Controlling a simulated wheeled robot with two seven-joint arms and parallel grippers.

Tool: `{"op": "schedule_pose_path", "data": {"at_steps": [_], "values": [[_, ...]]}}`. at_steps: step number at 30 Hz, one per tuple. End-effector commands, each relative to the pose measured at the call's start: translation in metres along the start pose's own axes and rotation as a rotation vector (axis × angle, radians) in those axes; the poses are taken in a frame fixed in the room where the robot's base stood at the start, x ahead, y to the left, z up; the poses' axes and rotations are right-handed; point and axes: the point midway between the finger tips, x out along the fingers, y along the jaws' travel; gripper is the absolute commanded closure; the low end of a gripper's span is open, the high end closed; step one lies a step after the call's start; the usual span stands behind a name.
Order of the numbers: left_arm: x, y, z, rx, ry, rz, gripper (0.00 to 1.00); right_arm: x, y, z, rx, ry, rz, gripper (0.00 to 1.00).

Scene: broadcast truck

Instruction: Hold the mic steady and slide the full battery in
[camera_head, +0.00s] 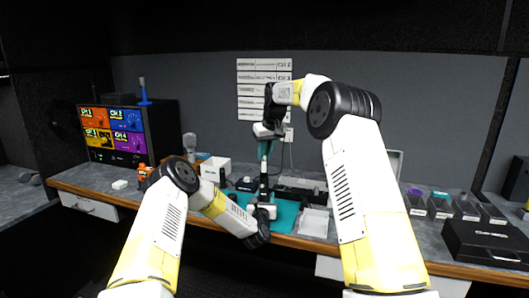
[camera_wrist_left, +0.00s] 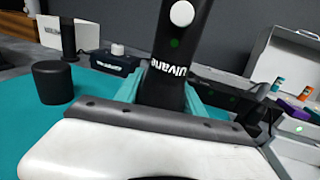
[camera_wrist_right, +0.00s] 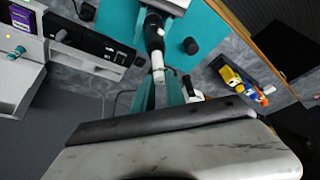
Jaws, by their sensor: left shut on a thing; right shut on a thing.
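The black mic (camera_wrist_left: 168,65) stands roughly upright above a teal mat (camera_head: 285,213), a white button on its side. My left gripper (camera_head: 263,208) is shut on its lower body; its teal fingers flank the mic in the left wrist view. My right gripper (camera_head: 265,148) is directly above the mic, fingers down and shut on a small pale cylinder (camera_wrist_right: 159,77), apparently the battery. This cylinder is in line with the mic's upper end and looks to meet it. The fingers hide much of it, so I cannot tell how deep it sits.
A short black cylinder (camera_wrist_left: 53,83) stands on the mat beside the mic. A black box with a white knob (camera_wrist_left: 117,58) is behind it. Small bins (camera_head: 440,207) and a black case (camera_head: 487,243) are at the right. A monitor (camera_head: 128,128) stands at the left.

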Motion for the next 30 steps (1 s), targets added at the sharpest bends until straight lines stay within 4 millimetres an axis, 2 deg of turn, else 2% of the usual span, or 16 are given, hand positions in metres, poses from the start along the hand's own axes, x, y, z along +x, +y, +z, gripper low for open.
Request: {"op": "schedule_pose_path", "data": {"at_steps": [25,26,29,30], "values": [[0.000,0.000,0.001,0.000,-0.001,0.000,1.00,0.020,0.000,0.008,0.000,0.000,0.000,1.00],[0.000,0.000,0.001,0.000,-0.001,0.000,1.00,0.020,0.000,0.009,0.000,0.000,0.000,0.82],[0.000,0.000,0.001,0.000,-0.001,0.000,1.00,0.020,0.000,0.008,0.000,0.000,0.000,0.63],[0.000,0.000,0.001,0.000,-0.001,0.000,1.00,0.020,0.000,0.008,0.000,0.000,0.000,0.59]]}}
